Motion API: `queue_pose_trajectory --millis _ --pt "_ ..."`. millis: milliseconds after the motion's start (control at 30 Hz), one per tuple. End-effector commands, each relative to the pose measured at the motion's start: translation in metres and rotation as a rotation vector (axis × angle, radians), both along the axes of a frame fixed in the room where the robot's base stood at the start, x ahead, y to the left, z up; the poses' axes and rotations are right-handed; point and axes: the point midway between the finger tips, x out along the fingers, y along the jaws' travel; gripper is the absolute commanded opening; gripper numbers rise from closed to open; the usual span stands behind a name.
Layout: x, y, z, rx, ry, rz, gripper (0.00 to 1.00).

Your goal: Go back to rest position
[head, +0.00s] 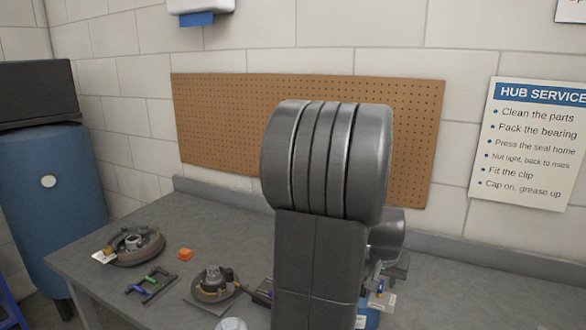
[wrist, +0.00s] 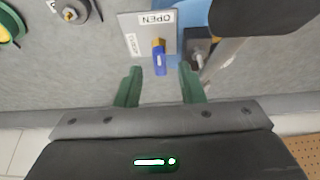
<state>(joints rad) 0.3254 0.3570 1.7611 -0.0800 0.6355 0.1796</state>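My gripper (wrist: 160,72) shows in the wrist view with its two green fingers spread apart and nothing held between them. A small lever with a blue handle (wrist: 160,62) and a brass-coloured top sits on a grey plate (wrist: 135,27) with an "OPEN" label. The lever's lower end shows between the fingertips, with a gap on both sides. In the head view my arm stands upright across the middle and hides part of the bench. The blue lever (head: 380,290) shows just right of the arm; the gripper is mostly hidden there.
A pegboard (head: 225,125) and a "HUB SERVICE" sign (head: 530,145) hang behind. The right bench looks clear.

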Motion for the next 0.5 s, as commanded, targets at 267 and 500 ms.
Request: queue_pose_trajectory --millis 267,500 --pt "0.006 -0.003 -0.018 0.000 0.000 0.000 0.35" --pt "0.006 -0.003 -0.017 0.000 -0.001 0.005 0.35"
